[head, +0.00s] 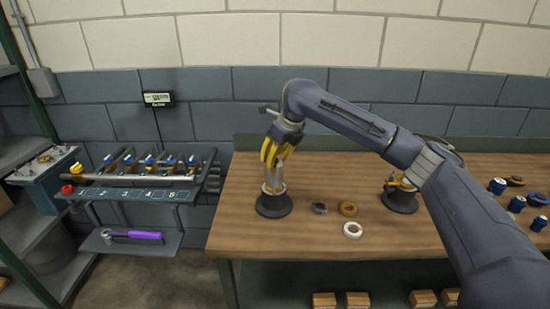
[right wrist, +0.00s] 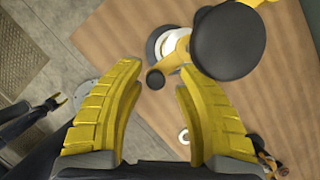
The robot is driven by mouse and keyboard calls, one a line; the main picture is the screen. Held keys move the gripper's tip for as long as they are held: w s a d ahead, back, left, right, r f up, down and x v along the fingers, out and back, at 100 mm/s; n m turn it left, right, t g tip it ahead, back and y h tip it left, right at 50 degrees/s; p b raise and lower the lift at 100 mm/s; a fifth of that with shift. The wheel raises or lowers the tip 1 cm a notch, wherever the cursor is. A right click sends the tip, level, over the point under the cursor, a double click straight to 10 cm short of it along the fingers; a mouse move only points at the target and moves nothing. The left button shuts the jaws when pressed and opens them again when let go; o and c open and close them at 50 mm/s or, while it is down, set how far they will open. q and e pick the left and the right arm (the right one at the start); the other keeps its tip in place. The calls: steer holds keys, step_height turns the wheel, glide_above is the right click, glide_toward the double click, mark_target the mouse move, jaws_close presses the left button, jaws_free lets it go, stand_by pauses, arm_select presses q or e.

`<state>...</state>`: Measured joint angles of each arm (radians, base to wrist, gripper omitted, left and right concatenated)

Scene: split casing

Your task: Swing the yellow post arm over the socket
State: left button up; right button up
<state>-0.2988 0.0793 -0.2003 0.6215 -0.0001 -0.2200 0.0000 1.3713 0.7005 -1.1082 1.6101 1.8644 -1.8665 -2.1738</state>
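In the head view my right gripper (head: 275,155) points down over a metal post (head: 273,178) that stands on a round black base (head: 274,206). In the right wrist view its fingers (right wrist: 159,68) are apart. A small dark knob (right wrist: 155,79) on the yellow post arm (right wrist: 178,59) shows between the fingertips, with no clear contact. A large dark disc (right wrist: 228,42) lies beside it, with a pale round piece (right wrist: 172,44) behind. A second black base (head: 400,203) with yellow parts is partly behind my right arm. I cannot tell which is the socket. A small yellow-tipped shape at left may be my left gripper (right wrist: 66,99).
A dark ring (head: 320,208), a brass ring (head: 348,208) and a white ring (head: 352,230) lie on the wooden bench (head: 240,235). Blue-capped parts (head: 516,204) stand at the right. A rack (head: 135,193) is at the left, with a purple-handled tool (head: 135,235) below.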

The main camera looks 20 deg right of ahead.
steer(key=shift+o, duration=0.3)
steer(key=v, duration=1.2)
